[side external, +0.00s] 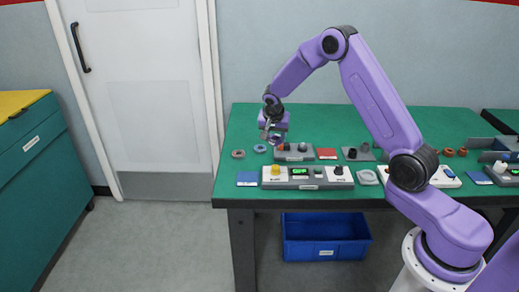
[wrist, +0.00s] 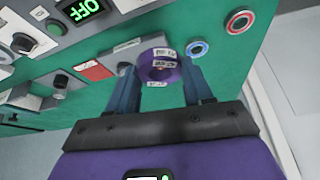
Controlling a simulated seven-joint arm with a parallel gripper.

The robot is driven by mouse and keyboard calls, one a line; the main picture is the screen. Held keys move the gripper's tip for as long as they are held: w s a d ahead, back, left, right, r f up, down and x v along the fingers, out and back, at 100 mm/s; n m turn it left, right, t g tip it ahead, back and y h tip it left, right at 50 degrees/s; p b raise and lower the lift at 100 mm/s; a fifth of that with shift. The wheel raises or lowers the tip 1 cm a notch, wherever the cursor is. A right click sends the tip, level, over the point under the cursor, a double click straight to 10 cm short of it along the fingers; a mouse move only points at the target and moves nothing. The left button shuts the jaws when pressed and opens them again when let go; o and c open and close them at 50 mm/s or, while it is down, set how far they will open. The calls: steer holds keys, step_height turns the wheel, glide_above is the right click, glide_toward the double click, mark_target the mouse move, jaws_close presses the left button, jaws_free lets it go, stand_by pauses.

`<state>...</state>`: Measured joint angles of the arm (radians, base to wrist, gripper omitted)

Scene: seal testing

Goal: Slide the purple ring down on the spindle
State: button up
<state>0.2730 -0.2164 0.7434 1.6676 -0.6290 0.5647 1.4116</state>
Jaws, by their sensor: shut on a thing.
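The purple ring (wrist: 161,70), with white labels on and around it, sits between the two blue-grey fingers of my gripper (wrist: 160,80) in the wrist view. My gripper is shut on it. In the side view my gripper (side external: 272,136) points down with the purple ring (side external: 275,141) at its tips, over the left end of a grey fixture (side external: 296,156). A small orange part shows just below and right of the ring there. I cannot clearly make out the spindle or tell whether the ring is around it; the ring and fingers cover that spot.
A grey-red ring (side external: 238,154) and a blue ring (side external: 260,148) lie left of the fixture on the green bench (side external: 240,125). A control box (side external: 318,178) with a lit green display stands in front. A red plate (side external: 326,153) lies right of the fixture.

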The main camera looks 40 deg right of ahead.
mark_target(302, 145)
steer(key=d+m, duration=0.2)
steer(key=d, duration=0.3)
steer(key=d+f+m+g, duration=0.1)
steer(key=d, duration=0.4)
steer(key=s+d+m+g, duration=0.1)
steer(key=d+m, duration=0.1)
steer(key=d, duration=0.3)
steer(key=shift+f+m+h, duration=0.3)
steer(key=shift+f, duration=2.1)
steer(key=shift+f, duration=0.2)
steer(key=shift+f, duration=0.1)
steer(key=o, duration=1.3)
steer(key=shift+f, duration=0.1)
steer(key=shift+r, duration=2.55)
